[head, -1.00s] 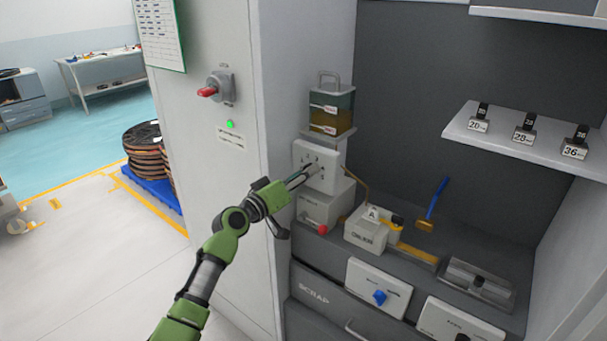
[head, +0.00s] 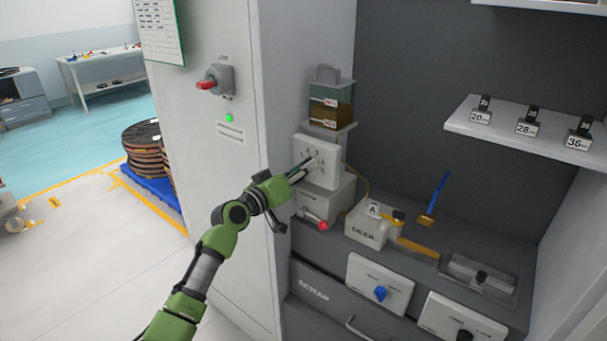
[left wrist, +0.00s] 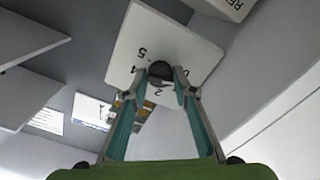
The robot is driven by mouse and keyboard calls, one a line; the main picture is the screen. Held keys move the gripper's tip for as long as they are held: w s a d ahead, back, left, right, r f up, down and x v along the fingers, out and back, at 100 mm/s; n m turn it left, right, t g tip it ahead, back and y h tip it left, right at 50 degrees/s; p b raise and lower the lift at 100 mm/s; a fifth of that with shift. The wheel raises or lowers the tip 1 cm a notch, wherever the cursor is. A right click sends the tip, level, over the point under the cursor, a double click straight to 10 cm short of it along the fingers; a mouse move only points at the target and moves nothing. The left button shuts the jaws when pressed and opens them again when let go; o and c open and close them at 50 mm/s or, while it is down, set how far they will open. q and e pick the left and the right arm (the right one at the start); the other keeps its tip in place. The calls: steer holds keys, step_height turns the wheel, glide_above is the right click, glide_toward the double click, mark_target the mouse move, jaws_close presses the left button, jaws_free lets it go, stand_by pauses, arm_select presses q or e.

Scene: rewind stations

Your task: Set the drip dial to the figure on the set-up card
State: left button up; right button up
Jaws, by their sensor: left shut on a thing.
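The drip dial is a dark round knob (left wrist: 160,76) on a white plate with figures around it (left wrist: 133,45). In the head view the plate (head: 327,180) stands below the oil tank (head: 331,92), and my fingers partly cover it. My left gripper (head: 309,164) reaches in from the left and is shut on the knob. In the left wrist view its two fingertips (left wrist: 163,86) sit on either side of the knob. A 5 and a 2 are legible on the plate; the pointer's setting I cannot tell. I cannot make out which sheet is the set-up card. My right gripper is not in view.
A red knob (head: 322,225) is close below the dial. A white box marked A (head: 366,232) and a blue-handled brush (head: 434,200) stand to the right. A shelf (head: 520,133) holds tagged blocks. A green-framed sheet (head: 161,33) hangs on the cabinet.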

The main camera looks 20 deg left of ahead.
arm_select(q)
steer(key=shift+f+m+b, duration=0.1)
steer(key=shift+m+b, duration=3.2)
steer(key=shift+m, duration=0.3)
steer(key=o, duration=1.1)
steer(key=shift+c, duration=0.2)
